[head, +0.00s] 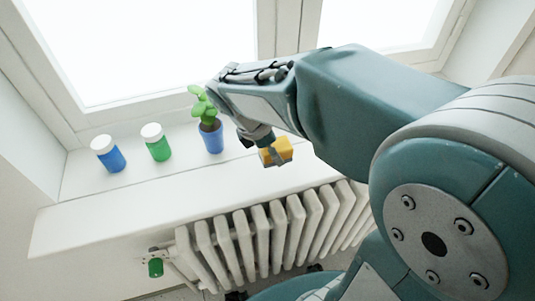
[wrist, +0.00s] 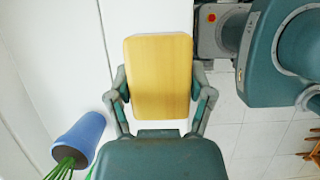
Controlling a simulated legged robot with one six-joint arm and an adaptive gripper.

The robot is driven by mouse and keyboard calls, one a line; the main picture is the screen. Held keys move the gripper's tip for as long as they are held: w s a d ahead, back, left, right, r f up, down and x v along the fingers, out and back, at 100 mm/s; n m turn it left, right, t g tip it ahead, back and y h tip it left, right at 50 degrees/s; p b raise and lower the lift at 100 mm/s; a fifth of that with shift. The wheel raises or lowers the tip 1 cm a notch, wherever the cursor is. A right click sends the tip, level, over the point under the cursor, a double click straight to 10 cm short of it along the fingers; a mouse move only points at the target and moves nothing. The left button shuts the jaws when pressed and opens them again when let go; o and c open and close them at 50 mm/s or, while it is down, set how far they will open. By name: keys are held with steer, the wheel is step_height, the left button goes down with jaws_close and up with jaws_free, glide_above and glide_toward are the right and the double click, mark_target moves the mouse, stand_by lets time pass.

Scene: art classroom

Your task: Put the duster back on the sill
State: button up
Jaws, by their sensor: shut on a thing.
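The duster (head: 281,149) is a block with a yellow wooden top. My gripper (head: 268,154) is shut on it, with one finger on each side. In the wrist view the duster's broad wooden face (wrist: 160,75) fills the space between the fingers of my gripper (wrist: 161,92). The white sill (head: 140,202) runs below the window. In the head view the duster appears over the sill's front part, right of the potted plant (head: 212,138).
On the sill's left stand a blue jar (head: 111,157) and a green jar (head: 157,145) with white lids. The blue plant pot is close to my gripper's left. A white radiator (head: 255,235) is under the sill. Bare sill lies along the front.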

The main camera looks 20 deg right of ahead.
steer(key=w+f, duration=0.3)
steer(key=f, duration=0.1)
steer(key=shift+w, duration=0.2)
steer(key=shift+f, duration=1.55)
steer(key=o, duration=1)
